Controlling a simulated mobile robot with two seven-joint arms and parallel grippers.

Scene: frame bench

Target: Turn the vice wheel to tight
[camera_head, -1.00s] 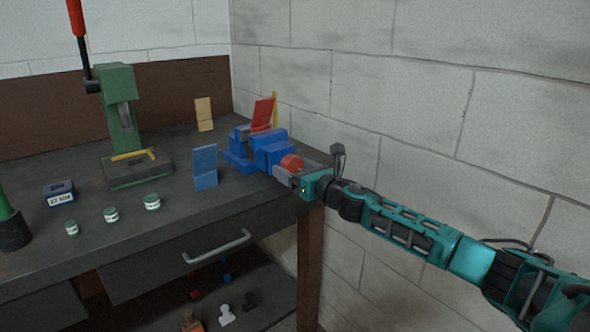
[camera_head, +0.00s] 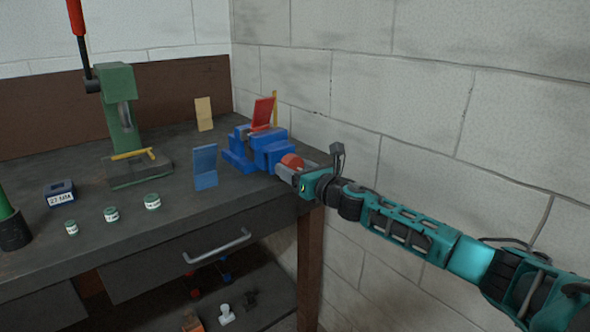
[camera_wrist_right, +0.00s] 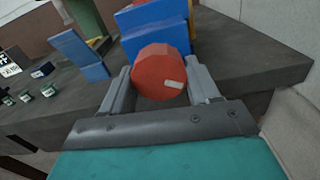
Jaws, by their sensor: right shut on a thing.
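The blue vice (camera_head: 262,150) stands at the right end of the bench by the wall. Its red wheel (camera_head: 292,161) faces the front right. In the right wrist view the red wheel (camera_wrist_right: 160,72) has a pale mark low on its right side. My right gripper (camera_head: 290,172) is shut on the wheel; its two grey fingers (camera_wrist_right: 160,88) lie on either side of the wheel. A red plate (camera_head: 263,112) stands up at the vice. My left gripper is not in view.
A blue angled plate (camera_head: 205,167), several small jars (camera_head: 152,201) and a box marked 23 MM (camera_head: 60,193) are on the bench (camera_head: 130,225). A green press (camera_head: 120,110) stands at the back left. The wall (camera_head: 430,110) is close on the right.

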